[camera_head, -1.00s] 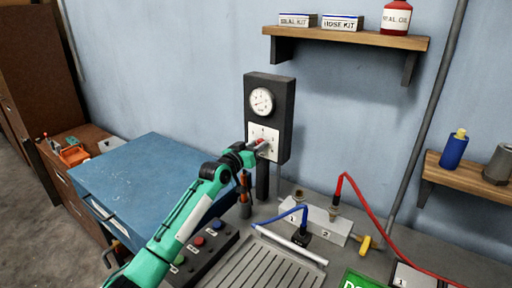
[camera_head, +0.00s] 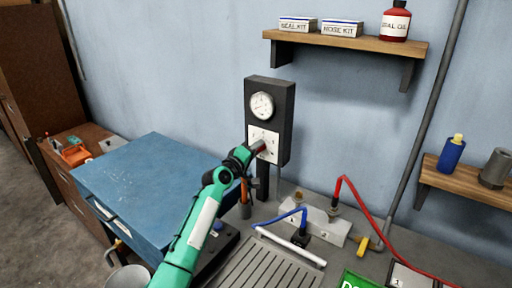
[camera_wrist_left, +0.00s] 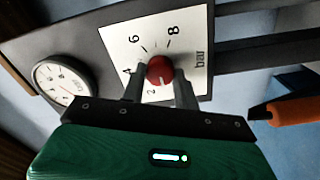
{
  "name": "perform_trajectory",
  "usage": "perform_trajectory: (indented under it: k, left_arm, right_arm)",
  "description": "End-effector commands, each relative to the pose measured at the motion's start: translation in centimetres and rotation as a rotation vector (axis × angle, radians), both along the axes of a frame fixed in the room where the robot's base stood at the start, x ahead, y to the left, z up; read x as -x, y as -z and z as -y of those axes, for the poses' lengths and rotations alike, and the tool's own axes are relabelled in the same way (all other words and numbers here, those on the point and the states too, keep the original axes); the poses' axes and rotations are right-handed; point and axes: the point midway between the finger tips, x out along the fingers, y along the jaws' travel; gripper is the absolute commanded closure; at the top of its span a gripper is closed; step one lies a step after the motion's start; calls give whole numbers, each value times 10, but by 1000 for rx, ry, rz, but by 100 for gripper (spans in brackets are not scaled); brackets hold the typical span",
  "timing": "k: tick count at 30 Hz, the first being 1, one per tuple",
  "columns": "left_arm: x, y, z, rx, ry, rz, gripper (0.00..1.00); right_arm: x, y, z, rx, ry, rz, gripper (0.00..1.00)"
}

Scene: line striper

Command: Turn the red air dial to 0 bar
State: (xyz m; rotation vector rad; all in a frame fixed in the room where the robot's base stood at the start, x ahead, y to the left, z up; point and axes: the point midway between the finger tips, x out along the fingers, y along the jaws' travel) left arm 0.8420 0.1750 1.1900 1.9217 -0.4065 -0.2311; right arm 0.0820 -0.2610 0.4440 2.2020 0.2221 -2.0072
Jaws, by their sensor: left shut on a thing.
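The red air dial (camera_wrist_left: 160,70) sits on a white plate (camera_wrist_left: 183,28) marked with numbers and "bar", which shows sideways in the left wrist view. The plate is on a dark upright panel (camera_head: 283,103) on the wall, below a round white gauge (camera_head: 262,106). My left gripper (camera_wrist_left: 158,82) is shut on the red dial, one finger on each side of it. The fingers and dial hide part of the scale, so the exact setting is unclear. In the head view my left gripper (camera_head: 254,150) reaches the plate from the left. My right gripper is not in view.
A blue cabinet (camera_head: 150,175) stands at the left. Below the panel are an orange-handled tool (camera_head: 244,190), a grey block (camera_head: 325,225) with blue and red hoses, and a slatted tray (camera_head: 268,268). A wooden shelf (camera_head: 350,44) hangs above right.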

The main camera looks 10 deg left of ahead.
Motion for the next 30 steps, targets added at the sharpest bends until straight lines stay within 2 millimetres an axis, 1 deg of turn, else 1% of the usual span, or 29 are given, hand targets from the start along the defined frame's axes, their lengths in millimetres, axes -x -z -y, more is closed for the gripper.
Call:
perform_trajectory:
  k: [1, 6, 15, 21, 30]
  left_arm:
    - [0, -1, 1, 41, 0, -19, 92]
    - [0, -1, 1, 174, -1, -72, 92]
    - [0, 1, 0, 341, -1, -142, 92]
    - [0, 2, 0, 398, 0, -165, 92]
    - [0, 3, 0, 421, -1, -175, 92]
  right_arm:
    - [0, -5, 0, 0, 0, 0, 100]
    - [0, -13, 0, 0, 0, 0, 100]
    - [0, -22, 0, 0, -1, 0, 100]
    - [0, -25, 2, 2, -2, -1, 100]
    - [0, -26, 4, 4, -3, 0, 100]
